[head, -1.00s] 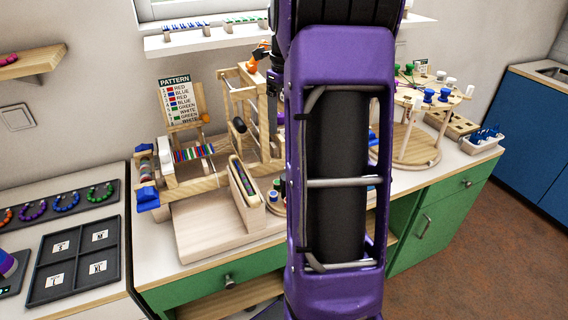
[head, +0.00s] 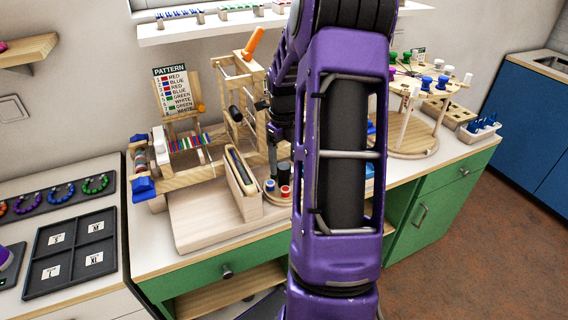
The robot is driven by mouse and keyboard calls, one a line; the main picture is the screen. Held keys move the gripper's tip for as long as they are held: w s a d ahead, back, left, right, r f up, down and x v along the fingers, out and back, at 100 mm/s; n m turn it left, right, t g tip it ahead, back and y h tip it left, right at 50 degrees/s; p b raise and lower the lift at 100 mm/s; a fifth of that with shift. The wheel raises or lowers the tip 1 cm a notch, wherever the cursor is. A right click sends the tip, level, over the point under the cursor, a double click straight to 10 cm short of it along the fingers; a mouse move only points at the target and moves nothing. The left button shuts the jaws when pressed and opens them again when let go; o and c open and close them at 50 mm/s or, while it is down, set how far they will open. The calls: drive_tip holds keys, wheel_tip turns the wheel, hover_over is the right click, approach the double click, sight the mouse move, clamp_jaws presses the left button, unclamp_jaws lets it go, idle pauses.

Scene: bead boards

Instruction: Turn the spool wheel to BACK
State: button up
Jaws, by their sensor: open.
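A low round wooden wheel (head: 279,200) carrying small spools stands right of the bead loom, mostly hidden behind my purple arm. A blue spool (head: 269,186) and a red-topped spool (head: 285,191) show at its left edge. A taller round wooden stand (head: 410,149) at the right carries blue, green and white spools on its top. I cannot read a BACK mark on either. My gripper (head: 272,165) shows as a dark, narrow shape at the arm's left edge, pointing down above the low wheel. It is open; its fingertips are partly hidden and nothing shows in it.
The bead loom (head: 183,180) has an upright frame and an orange handle (head: 254,43). A pattern card (head: 171,88) stands behind it. A black divided tray (head: 72,252) lies at the left. Clear counter shows in front of the round stand.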

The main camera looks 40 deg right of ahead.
drive_tip(key=shift+f, duration=0.7)
clamp_jaws()
